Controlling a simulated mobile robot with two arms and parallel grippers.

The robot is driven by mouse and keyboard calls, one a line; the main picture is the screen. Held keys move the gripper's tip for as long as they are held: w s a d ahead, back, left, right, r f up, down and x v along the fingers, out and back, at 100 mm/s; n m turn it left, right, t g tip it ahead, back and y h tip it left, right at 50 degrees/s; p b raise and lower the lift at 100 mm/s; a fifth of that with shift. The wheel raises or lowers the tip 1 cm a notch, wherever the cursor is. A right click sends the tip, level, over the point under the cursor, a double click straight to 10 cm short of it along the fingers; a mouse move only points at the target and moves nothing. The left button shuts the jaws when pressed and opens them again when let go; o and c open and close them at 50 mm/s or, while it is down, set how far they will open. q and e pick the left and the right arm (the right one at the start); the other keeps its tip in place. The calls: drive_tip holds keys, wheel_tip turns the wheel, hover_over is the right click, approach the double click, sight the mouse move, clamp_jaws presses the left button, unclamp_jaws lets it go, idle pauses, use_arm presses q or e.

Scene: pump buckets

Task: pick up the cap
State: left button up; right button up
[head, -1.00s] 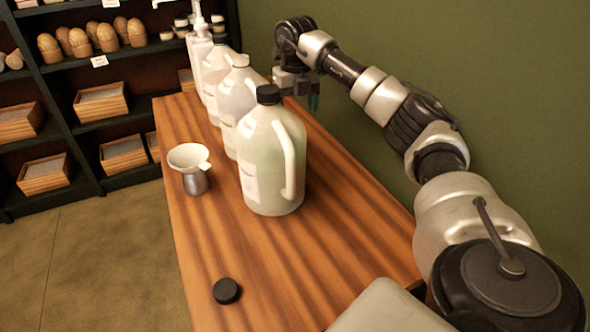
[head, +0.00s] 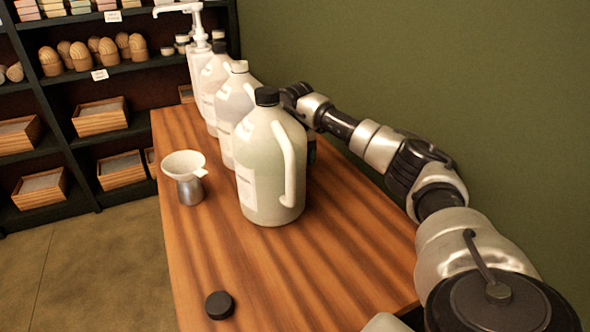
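A loose black cap (head: 219,305) lies flat on the near left part of the wooden table (head: 320,285). Another black cap (head: 267,96) sits on top of the nearest large jug (head: 262,170). My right arm comes in from the right and reaches behind that jug. Its gripper (head: 311,148) is almost wholly hidden by the jug, with only a dark sliver showing beside the handle, so its fingers cannot be made out. It is well away from the loose cap. My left gripper is not in view.
More jugs (head: 236,120) and a white pump bottle (head: 200,60) stand in a row behind the nearest jug. A white funnel (head: 183,163) sits on a metal container (head: 190,190) at the left edge. Shelves stand behind. The table around the loose cap is clear.

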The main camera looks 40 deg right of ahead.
drive_tip(key=shift+f, duration=0.65)
drive_tip(key=shift+r, duration=0.1)
drive_tip(key=c, duration=1)
drive_tip(key=shift+r, duration=0.1)
